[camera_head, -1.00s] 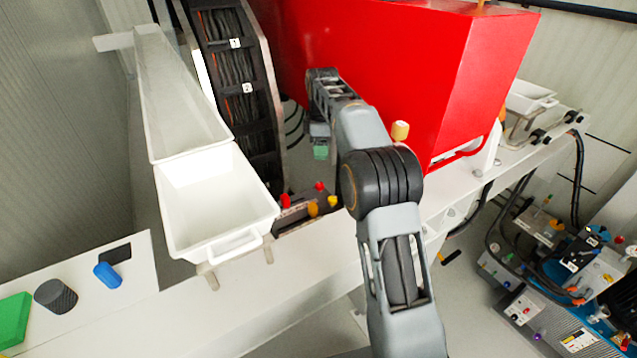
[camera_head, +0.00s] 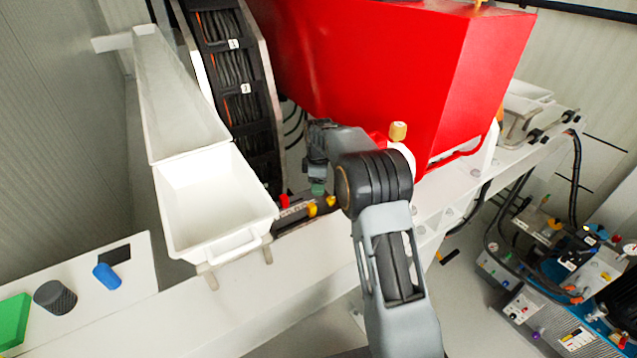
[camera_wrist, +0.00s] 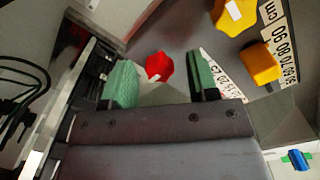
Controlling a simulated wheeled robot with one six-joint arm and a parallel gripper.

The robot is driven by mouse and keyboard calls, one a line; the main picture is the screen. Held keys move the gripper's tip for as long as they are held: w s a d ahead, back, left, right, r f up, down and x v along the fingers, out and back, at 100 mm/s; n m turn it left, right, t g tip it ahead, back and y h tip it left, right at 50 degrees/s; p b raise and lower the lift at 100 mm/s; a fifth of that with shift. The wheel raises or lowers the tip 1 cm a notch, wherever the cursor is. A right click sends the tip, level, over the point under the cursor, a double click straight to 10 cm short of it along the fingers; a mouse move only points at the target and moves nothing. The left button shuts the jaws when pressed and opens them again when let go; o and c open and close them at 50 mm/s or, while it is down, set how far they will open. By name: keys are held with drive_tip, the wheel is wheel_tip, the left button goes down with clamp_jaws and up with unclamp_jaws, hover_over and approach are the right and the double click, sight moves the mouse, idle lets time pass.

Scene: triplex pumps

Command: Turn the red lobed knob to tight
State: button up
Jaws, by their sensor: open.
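In the wrist view, the red lobed knob (camera_wrist: 158,66) shows in the gap between the two green fingertips of my gripper (camera_wrist: 163,80). The jaws are open, with visible space on both sides of the knob. I cannot tell whether the tips are level with it or still above it. In the head view my gripper (camera_head: 318,188) is low over the dark knob panel (camera_head: 294,214), covering part of it. One red knob (camera_head: 284,201) shows there to the left of my gripper; I cannot tell whether it is the same knob.
Two yellow knobs (camera_wrist: 262,62) (camera_wrist: 235,14) stand beside printed scales to the right in the wrist view. A white tray (camera_head: 213,205) lies left of the panel. A large red housing (camera_head: 400,75) rises behind my arm. Black cables (camera_wrist: 22,100) hang at the left.

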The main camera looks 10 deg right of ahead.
drive_tip(key=shift+c, duration=0.2)
drive_tip(key=c, duration=0.9)
drive_tip(key=shift+m, duration=0.3)
drive_tip(key=m, duration=0.4)
drive_tip(key=shift+p, duration=0.3)
drive_tip(key=m, duration=0.4)
drive_tip(key=shift+m, duration=0.3)
drive_tip(key=m, duration=0.4)
drive_tip(key=shift+m+p, duration=0.3)
drive_tip(key=shift+m, duration=1.9)
drive_tip(key=shift+w+m, duration=0.1)
drive_tip(key=shift+m, duration=0.2)
